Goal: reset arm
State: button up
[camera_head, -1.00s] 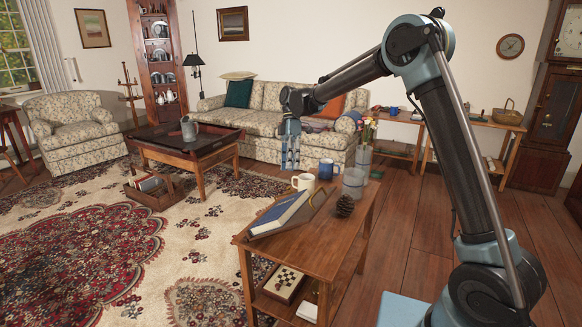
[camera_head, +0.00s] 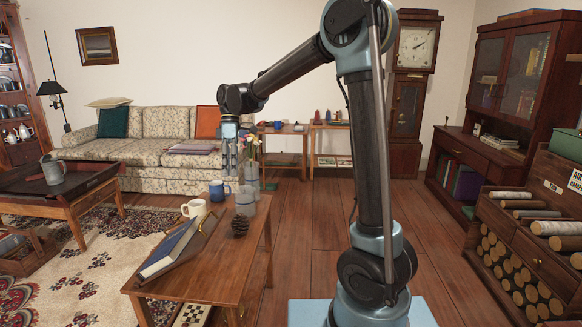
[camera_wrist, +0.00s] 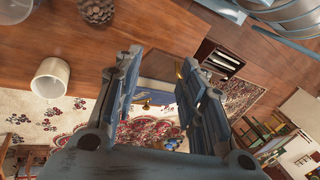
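My gripper (camera_head: 231,165) hangs from the raised, bent arm, fingers pointing down, above the far end of the wooden side table (camera_head: 200,270) in the head view. In the wrist view its two fingers (camera_wrist: 160,85) are spread apart with nothing between them. A blue book (camera_wrist: 157,93) shows beyond the gap, well away from the fingers. My arm (camera_head: 365,150) is upright at the lower link, with the upper link reaching left.
A sofa (camera_head: 150,150) stands behind. Bare floor (camera_head: 315,215) lies right of the table.

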jog(key=s+d+m+t+y, duration=0.15)
jog(key=s+d+m, duration=0.3)
jog(key=d, duration=0.75)
jog(key=s+d+m+t, duration=0.25)
jog(key=d+m, duration=0.25)
jog(key=d, duration=0.8)
jog(key=s+d+f+m+t+h, duration=0.1)
jog(key=s+d+f+m+t, duration=0.1)
jog(key=s+d+f+m, duration=0.7)
jog(key=s+d+f, duration=0.3)
jog(key=d+f, duration=0.1)
jog(key=d, duration=0.1)
jog(key=shift+s+d, duration=0.15)
jog(key=shift+s, duration=0.25)
jog(key=shift+s+d+f+m+h, duration=0.2)
jog(key=shift+f+m+h, duration=0.05)
jog(key=shift+f+m, duration=0.25)
jog(key=shift+c, duration=0.6)
jog(key=shift+a, duration=0.1)
